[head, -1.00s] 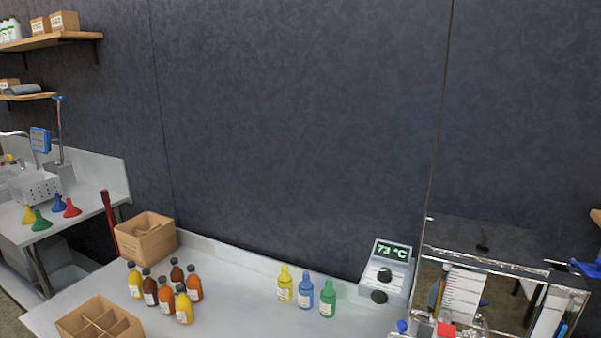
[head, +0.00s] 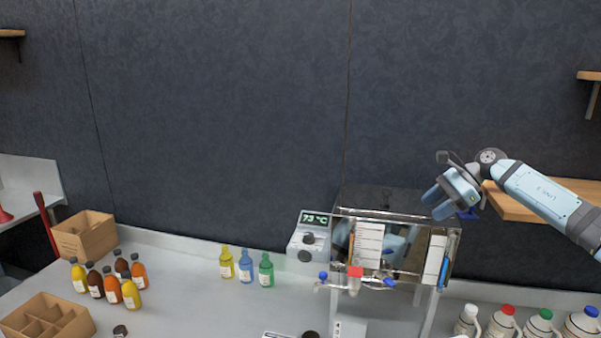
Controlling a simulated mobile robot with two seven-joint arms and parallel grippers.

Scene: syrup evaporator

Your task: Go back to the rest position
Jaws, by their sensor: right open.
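My right gripper (head: 437,203) is at the right of the head view, on a light blue arm that comes in from the right edge. Its two light blue fingers are apart and I see nothing between them. It shows in front of and above the right part of the metal evaporator (head: 400,213). I cannot tell how far it is from the metal. My left gripper is not in view.
A temperature unit (head: 309,238) reading 73 °C stands left of the evaporator. Small yellow, blue and green bottles (head: 246,267), syrup bottles (head: 112,290) and cardboard boxes (head: 85,235) stand further left. Jugs (head: 506,322) stand at lower right, below a wooden shelf (head: 520,208).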

